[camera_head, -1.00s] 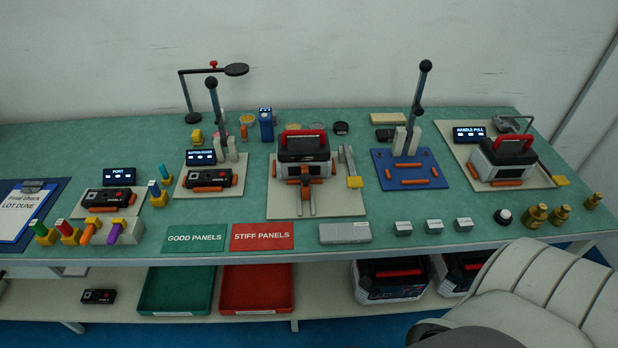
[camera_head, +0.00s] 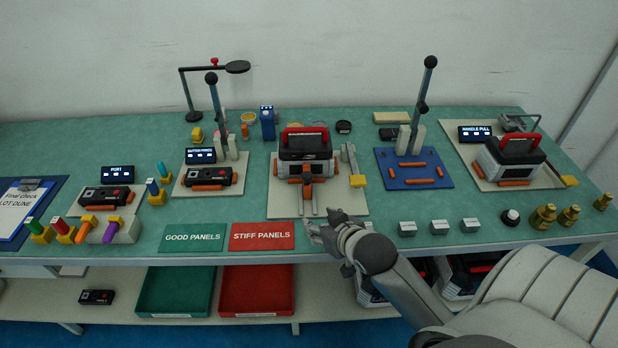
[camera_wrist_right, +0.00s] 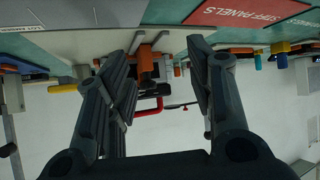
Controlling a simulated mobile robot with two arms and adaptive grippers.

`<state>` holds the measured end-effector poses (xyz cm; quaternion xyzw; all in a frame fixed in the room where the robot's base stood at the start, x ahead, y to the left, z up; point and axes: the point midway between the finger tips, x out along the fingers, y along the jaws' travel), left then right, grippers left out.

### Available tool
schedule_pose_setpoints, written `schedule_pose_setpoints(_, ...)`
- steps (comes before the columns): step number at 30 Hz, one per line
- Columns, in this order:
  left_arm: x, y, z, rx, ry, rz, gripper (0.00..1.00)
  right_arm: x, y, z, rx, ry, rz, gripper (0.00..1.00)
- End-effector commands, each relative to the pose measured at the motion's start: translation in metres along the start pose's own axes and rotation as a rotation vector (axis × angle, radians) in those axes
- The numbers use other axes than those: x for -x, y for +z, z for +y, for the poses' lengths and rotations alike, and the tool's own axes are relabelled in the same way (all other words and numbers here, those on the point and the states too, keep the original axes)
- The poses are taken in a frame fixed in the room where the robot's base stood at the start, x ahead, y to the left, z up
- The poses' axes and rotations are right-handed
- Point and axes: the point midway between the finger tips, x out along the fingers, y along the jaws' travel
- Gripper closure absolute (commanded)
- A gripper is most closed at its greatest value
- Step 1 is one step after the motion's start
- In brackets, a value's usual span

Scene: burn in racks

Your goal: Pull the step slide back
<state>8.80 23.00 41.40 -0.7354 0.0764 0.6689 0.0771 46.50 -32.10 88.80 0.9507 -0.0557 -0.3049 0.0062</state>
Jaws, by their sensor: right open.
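The middle station holds a grey and black device with a red handle (camera_head: 305,143) on a beige board (camera_head: 345,200). At its front is what looks like the step slide (camera_head: 307,190), a grey bar and rails running toward the table's front edge, with an orange block at the device end. My right gripper (camera_head: 314,229) is open and empty just in front of the slide, near the front edge. In the right wrist view, the two fingers (camera_wrist_right: 162,72) are spread, with an orange block (camera_wrist_right: 146,60) showing between them, beyond the tips. My left gripper is not in view.
Green (camera_head: 194,237) and red (camera_head: 262,236) panel mats lie left of my right gripper. Several small pale blocks (camera_head: 439,227) stand to its right. A lever stands on a blue board (camera_head: 440,178). A yellow-ended lever (camera_head: 356,180) stands beside the middle device.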

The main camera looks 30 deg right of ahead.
Motion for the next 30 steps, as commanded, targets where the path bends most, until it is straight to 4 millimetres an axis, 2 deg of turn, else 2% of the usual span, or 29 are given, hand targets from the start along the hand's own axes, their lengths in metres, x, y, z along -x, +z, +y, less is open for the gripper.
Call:
schedule_pose_setpoints(1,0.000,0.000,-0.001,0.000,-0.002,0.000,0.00,-0.005,-0.018,0.011,-0.015,0.010,0.057,0.51)
schedule_pose_setpoints(3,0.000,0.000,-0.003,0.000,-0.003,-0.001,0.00,-0.010,-0.041,0.024,-0.038,0.019,0.129,0.51)
schedule_pose_setpoints(7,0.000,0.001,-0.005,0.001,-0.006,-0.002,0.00,-0.013,-0.064,0.037,-0.063,0.025,0.208,0.51)
schedule_pose_setpoints(14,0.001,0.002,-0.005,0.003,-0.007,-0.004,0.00,-0.027,-0.073,0.041,-0.069,0.026,0.226,0.51)
schedule_pose_setpoints(30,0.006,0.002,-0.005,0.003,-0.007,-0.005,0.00,-0.100,-0.089,0.043,-0.067,0.026,0.224,0.51)
